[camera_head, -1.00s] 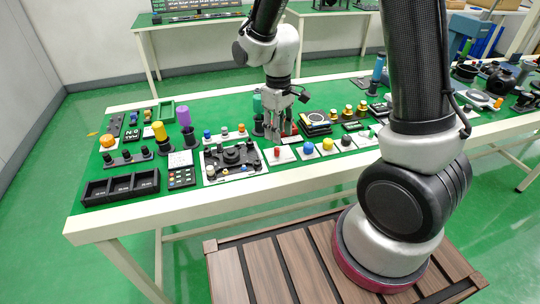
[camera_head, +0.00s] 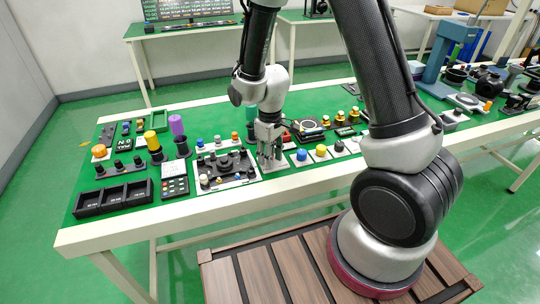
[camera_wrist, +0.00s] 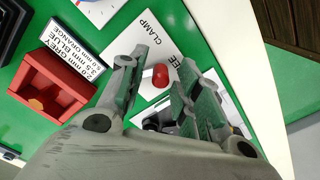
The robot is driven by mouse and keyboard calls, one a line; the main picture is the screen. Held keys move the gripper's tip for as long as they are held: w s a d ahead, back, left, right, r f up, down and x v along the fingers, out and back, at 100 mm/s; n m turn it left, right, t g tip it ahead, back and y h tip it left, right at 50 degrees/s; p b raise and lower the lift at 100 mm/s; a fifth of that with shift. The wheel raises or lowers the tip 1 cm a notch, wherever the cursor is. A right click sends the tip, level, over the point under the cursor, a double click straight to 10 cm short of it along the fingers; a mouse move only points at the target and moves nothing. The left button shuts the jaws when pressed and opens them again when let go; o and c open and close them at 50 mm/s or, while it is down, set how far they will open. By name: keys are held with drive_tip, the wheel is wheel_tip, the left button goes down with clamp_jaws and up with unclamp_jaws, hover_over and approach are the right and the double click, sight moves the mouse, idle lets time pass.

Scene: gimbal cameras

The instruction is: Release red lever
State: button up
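The red lever shows in the wrist view as a small rounded red knob (camera_wrist: 160,76) on a white plate (camera_wrist: 146,42) lettered "CLAMP", with a second, partly covered word. My gripper (camera_wrist: 163,95) is open, with one finger to each side of the red knob. No contact with it can be made out. In the head view my gripper (camera_head: 268,163) points down near the table's front edge and hides the red lever.
A red box (camera_wrist: 52,85) and a label card (camera_wrist: 75,50) lie to the left in the wrist view. In the head view a black fixture (camera_head: 226,165) stands left of my gripper. Blue (camera_head: 302,155) and yellow (camera_head: 320,150) knobs stand to its right.

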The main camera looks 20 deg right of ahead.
clamp_jaws()
drive_tip(key=shift+w+a+m, duration=0.15)
drive_tip(key=shift+a+m, duration=0.15)
drive_tip(key=shift+m, duration=0.7)
drive_tip(key=shift+o, duration=1.4)
unclamp_jaws()
wheel_tip(320, 180, up, 12)
